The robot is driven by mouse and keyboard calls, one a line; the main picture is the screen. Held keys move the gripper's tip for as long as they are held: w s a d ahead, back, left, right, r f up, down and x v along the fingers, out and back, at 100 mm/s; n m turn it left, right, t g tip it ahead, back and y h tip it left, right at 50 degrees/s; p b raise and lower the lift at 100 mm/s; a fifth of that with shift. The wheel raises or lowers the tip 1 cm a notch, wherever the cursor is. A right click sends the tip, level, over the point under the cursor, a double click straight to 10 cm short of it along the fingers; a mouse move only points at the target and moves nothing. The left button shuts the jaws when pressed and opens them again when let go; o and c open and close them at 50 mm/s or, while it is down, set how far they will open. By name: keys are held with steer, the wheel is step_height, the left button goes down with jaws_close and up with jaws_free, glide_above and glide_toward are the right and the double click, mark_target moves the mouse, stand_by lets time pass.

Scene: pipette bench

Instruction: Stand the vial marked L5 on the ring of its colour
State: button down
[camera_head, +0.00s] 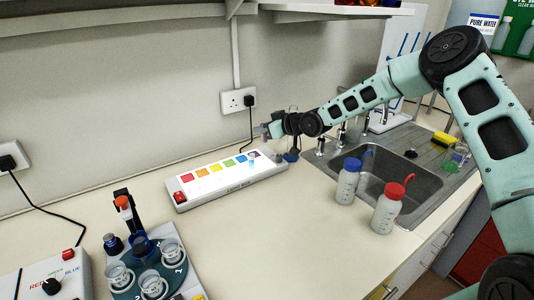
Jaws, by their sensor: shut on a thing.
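My gripper (272,130) is above the back right end of the white light box (230,180), close to the wall. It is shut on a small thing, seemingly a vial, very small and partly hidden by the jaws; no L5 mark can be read. The light box bears a row of coloured patches: red (187,178), orange (202,172), yellow (215,167), green (229,162), blue (241,158) and a violet one at the right end. Rings cannot be made out at this size.
A dark blue-based item (291,156) stands just right of the box. A blue-capped bottle (347,182) and a red-capped bottle (388,208) stand before the sink (395,175). A round holder with cups (150,270) is at front left. The bench front centre is clear.

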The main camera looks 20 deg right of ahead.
step_height(320, 180, down, 8)
steer(key=p, duration=0.2)
steer(key=shift+a+p, duration=0.1)
steer(key=shift+p, duration=0.2)
steer(key=shift+f, duration=0.25)
steer(key=shift+f+b, duration=0.3)
steer(key=shift+b, duration=0.05)
steer(key=c, duration=1.3)
jaws_free()
steer(key=shift+r, duration=0.1)
steer(key=shift+o, duration=0.2)
steer(key=shift+r, duration=0.1)
